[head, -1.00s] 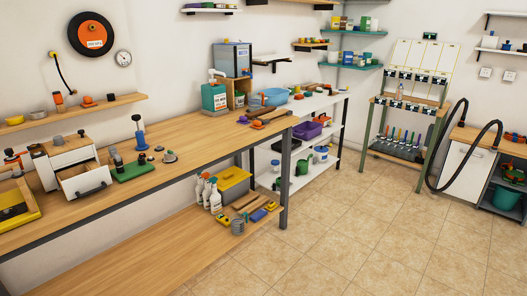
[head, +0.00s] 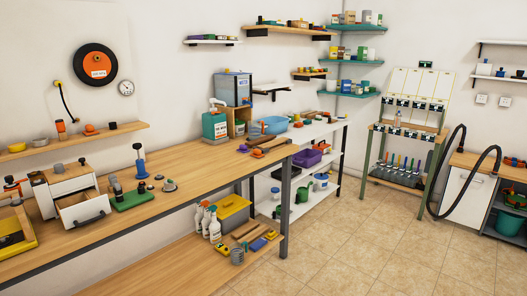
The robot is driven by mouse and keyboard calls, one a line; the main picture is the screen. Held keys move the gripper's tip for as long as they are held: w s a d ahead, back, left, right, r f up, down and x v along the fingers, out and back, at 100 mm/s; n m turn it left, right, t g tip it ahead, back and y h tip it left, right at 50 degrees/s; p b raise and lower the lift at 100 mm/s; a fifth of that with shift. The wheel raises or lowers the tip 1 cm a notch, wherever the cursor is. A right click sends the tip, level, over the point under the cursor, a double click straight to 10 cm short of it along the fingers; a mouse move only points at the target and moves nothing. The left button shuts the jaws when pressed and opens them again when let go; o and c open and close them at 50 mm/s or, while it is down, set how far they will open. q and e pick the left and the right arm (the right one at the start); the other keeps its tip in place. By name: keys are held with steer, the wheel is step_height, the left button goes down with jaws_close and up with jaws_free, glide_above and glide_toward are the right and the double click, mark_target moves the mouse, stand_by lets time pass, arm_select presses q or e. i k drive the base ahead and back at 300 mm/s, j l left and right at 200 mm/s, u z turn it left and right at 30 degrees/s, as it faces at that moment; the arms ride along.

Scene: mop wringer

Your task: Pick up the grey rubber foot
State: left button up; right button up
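I cannot tell for sure which item is the grey rubber foot. A small grey round piece with a raised middle (head: 169,185) sits on the wooden workbench (head: 200,158), right of a green-based tool (head: 134,199). Small dark pieces lie close to it. A grey ribbed cylinder (head: 237,257) stands on the lower wooden shelf, near the front edge. Neither of my grippers is in the head view.
A small cabinet with an open drawer (head: 84,208) and a yellow tray (head: 16,236) stand at the bench's left. The tiled floor (head: 345,245) at right is clear.

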mark_target(59, 169)
steer(key=u, duration=1.25)
steer(key=i+j+z, duration=0.25)
steer(key=i, duration=0.35)
steer(key=i+j+z, duration=0.25)
steer(key=i, duration=0.3)
steer(key=i+j+z, duration=0.3)
steer(key=i+j, duration=0.25)
